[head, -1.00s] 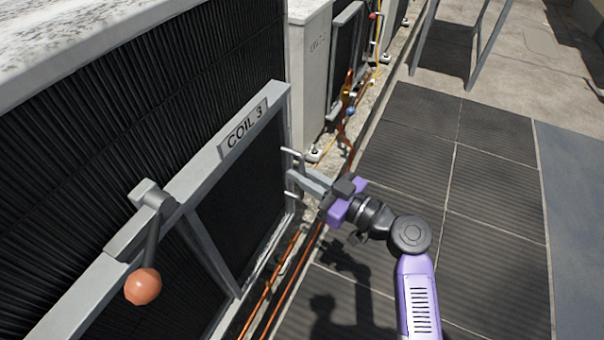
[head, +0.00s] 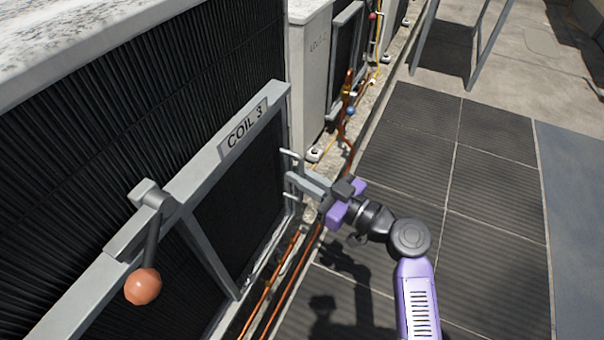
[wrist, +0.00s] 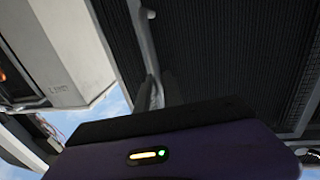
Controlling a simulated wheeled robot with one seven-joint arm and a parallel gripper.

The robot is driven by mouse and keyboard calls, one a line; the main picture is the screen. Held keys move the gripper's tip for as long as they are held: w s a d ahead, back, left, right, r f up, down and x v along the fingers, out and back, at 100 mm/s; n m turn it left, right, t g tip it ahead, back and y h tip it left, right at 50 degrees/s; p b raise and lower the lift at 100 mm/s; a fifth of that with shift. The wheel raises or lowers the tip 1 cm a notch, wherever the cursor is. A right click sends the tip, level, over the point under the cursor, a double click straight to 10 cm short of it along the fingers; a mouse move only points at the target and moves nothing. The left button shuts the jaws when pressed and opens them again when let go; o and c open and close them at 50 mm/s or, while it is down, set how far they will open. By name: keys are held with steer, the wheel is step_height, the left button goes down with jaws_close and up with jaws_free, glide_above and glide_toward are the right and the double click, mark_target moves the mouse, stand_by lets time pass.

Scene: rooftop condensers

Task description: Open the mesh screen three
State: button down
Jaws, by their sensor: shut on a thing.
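The mesh screen labelled COIL 3 (head: 240,205) is a dark mesh panel in a grey frame, standing against the condenser's fins at the left of the head view. A thin bent metal handle (head: 292,156) sits on its right edge, and shows as a grey bar in the wrist view (wrist: 143,35). My gripper (head: 291,180) reaches in from the right and is shut on the handle. The fingertips hide the middle of the handle. In the wrist view the fingers (wrist: 150,94) meet the bar, with the dark mesh to the right.
A lever with an orange ball knob (head: 142,287) sits on the frame left of the screen. Copper pipes (head: 284,283) run along the ground beside the unit. Another condenser (head: 308,75) stands behind. The dark walkway mats (head: 480,190) to the right are clear.

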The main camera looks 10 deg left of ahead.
steer(key=s+a, duration=0.2)
steer(key=s, duration=0.5)
steer(key=s+a+b, duration=0.1)
steer(key=s+a, duration=0.2)
steer(key=s, duration=0.5)
steer(key=s+a+b, duration=0.1)
steer(key=s+a, duration=0.2)
steer(key=s, duration=0.4)
steer(key=shift+s, duration=0.15)
steer(key=c, duration=1.5)
jaws_free()
glide_toward(219, 261)
steer(key=v, duration=0.2)
steer(key=shift+s+d+f+b, duration=0.1)
steer(key=shift+s+d+b, duration=0.1)
steer(key=shift+b, duration=0.1)
steer(key=shift+w, duration=0.1)
